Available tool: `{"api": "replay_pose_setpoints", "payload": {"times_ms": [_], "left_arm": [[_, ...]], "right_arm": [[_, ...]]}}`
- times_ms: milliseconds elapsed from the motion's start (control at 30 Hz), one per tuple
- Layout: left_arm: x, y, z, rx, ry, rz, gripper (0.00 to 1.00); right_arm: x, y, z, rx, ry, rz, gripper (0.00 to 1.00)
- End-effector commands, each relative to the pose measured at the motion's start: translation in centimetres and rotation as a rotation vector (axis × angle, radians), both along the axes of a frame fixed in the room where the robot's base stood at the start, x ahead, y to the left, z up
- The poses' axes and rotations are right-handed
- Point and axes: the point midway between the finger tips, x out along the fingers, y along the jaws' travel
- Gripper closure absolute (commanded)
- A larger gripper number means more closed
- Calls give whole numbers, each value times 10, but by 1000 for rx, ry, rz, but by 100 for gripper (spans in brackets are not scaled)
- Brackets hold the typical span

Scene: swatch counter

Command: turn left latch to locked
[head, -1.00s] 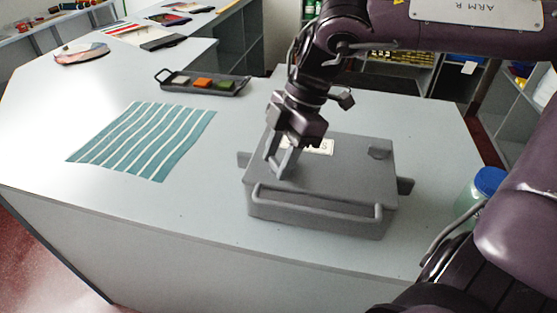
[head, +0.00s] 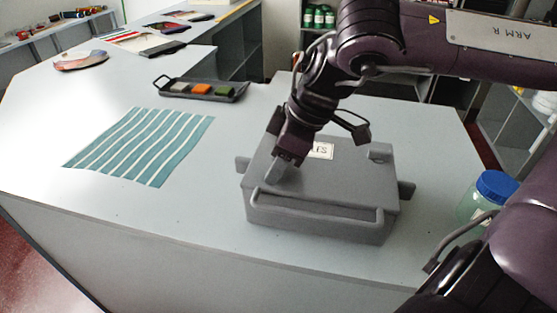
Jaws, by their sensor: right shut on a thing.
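A grey case (head: 345,185) with a flat lid, a front handle bar and a white label (head: 321,150) sits on the counter. My right gripper (head: 277,177) reaches down onto the left part of the lid and is shut on the left latch there. The fingers cover the latch, so its angle cannot be told. The right latch (head: 379,152), a small grey piece, shows at the right back of the lid, with nothing touching it. My left gripper is not in view.
A striped teal cloth (head: 142,146) lies left of the case. A dark tray (head: 200,90) with coloured swatches is behind it. A jar with a blue lid (head: 495,186) stands right of the case, near my arm. The counter (head: 200,225) in front is clear.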

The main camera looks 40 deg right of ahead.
Motion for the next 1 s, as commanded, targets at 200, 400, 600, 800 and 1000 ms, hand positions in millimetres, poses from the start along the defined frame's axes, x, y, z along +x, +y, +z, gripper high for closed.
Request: {"api": "replay_pose_setpoints", "payload": {"times_ms": [200, 400, 600, 800, 1000], "left_arm": [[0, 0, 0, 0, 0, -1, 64], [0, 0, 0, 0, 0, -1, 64], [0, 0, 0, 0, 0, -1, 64], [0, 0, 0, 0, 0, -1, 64], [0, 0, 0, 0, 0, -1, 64]], "right_arm": [[0, 0, 0, -1, 0, -25, 83], [0, 0, 0, 0, 1, -27, 83], [0, 0, 0, -1, 1, -26, 54], [0, 0, 0, -1, 0, -25, 38], [0, 0, 1, 0, 0, -25, 38]]}}
